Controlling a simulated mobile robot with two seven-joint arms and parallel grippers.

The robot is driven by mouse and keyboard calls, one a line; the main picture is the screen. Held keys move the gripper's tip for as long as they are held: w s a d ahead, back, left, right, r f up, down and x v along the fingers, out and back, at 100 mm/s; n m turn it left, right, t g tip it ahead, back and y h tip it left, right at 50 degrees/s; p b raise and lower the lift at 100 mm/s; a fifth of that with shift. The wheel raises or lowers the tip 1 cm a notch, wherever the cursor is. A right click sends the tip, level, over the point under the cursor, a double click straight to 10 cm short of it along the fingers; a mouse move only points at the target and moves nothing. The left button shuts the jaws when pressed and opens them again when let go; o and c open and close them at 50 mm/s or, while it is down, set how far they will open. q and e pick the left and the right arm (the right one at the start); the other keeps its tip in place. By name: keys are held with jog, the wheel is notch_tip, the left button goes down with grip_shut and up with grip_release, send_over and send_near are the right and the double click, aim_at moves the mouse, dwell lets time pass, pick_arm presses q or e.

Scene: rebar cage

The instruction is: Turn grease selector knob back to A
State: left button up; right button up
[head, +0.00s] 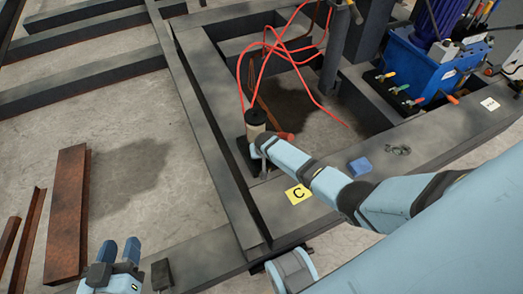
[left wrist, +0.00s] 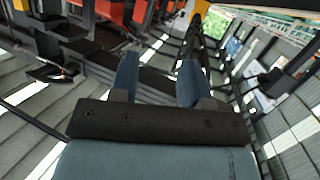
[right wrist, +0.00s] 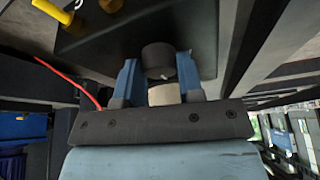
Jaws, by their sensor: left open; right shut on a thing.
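A dark round knob (right wrist: 158,56) on a black plate (right wrist: 200,50) sits between the blue fingers of my right gripper (right wrist: 158,82) in the right wrist view. A pale cylindrical part shows just below it. In the head view my right arm reaches to a small upright unit with a beige and black cylinder (head: 256,122) on the dark frame; the fingertips and the knob are mostly hidden there. No letter at the knob is readable. My left gripper (head: 120,252) is open and empty at the lower left of the head view; its fingers also show apart in the left wrist view (left wrist: 158,80).
Red hoses (head: 285,50) loop above the unit. A yellow C label (head: 298,194), a blue block (head: 360,166) and a small dark coil (head: 398,150) lie on the frame beam. A blue pump unit (head: 430,75) stands at the upper right. Rusty steel pieces (head: 68,215) lie on the floor at left.

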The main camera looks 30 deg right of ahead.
jog(key=shift+n+y, duration=0.3)
jog(key=shift+n, duration=0.6)
pick_arm(q)
jog(key=shift+s+a+f+g+y+p, duration=0.2)
jog(key=shift+a+f+g+y+p, duration=0.1)
jog(key=shift+f, duration=0.25)
jog(key=shift+s+a+f+g+y+p, duration=0.2)
jog(key=shift+a+f+g, duration=0.1)
jog(key=shift+f, duration=0.25)
pick_arm(e)
jog(key=shift+d+n+y, duration=0.1)
jog(key=shift+n+y, duration=0.3)
jog(key=shift+n, duration=0.7)
pick_arm(q)
jog(key=shift+f, duration=0.15)
pick_arm(e)
jog(key=o, duration=0.9)
pick_arm(q)
jog(key=shift+s, duration=0.1)
pick_arm(e)
jog(key=shift+r, duration=0.1)
